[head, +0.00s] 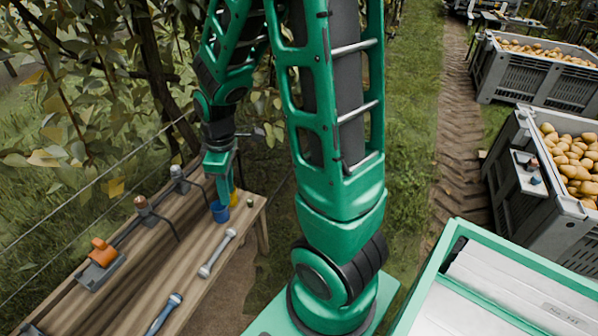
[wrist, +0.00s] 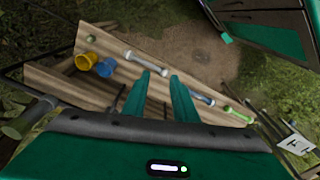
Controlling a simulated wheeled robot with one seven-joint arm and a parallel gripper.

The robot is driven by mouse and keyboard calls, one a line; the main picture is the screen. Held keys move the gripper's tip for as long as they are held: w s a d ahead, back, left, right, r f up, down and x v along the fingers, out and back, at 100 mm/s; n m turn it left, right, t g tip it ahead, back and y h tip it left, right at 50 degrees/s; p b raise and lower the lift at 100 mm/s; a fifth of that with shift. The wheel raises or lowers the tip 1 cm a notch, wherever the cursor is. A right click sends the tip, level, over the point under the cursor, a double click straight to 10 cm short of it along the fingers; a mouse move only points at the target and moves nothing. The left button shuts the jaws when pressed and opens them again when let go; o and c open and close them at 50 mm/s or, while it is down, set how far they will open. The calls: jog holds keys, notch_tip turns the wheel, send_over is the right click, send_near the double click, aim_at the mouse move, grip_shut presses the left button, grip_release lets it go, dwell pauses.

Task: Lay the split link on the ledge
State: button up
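Several bar-like links lie on the wooden bench (head: 190,270). A grey link (head: 217,252) lies near its right end and also shows in the wrist view (wrist: 145,63), beyond my fingertips. A blue-ended link (head: 165,313) lies nearer the front; the wrist view shows it (wrist: 192,92) right of my fingers. A green-ended link (wrist: 238,113) lies further along. I cannot tell which link is split. My gripper (wrist: 161,75) is open and empty, its two fingers apart. In the head view it hangs above the bench's far end. I cannot tell which surface is the ledge.
A blue cup (head: 220,212) and a yellow cup (wrist: 86,61) stand near the bench's far end. An orange-topped fitting (head: 102,252) and grey fittings line its back edge, with a wire above. Pear crates (head: 540,75) and a green-framed box (head: 455,232) are at right.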

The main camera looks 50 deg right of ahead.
jog(key=s+d+r+m, duration=0.3)
jog(key=s+r+m, duration=0.3)
jog(key=s, duration=0.4)
jog(key=s+d+r+m+g, duration=0.1)
jog(key=s+d+r+m, duration=0.2)
jog(key=s+r+m, duration=0.3)
jog(key=s+m, duration=0.1)
jog(key=s, duration=0.3)
jog(key=shift+d+r+m, duration=0.15)
jog(key=shift+d+m, duration=0.15)
jog(key=shift+d, duration=0.05)
jog(key=shift+w+f, duration=0.25)
jog(key=shift+w, duration=0.4)
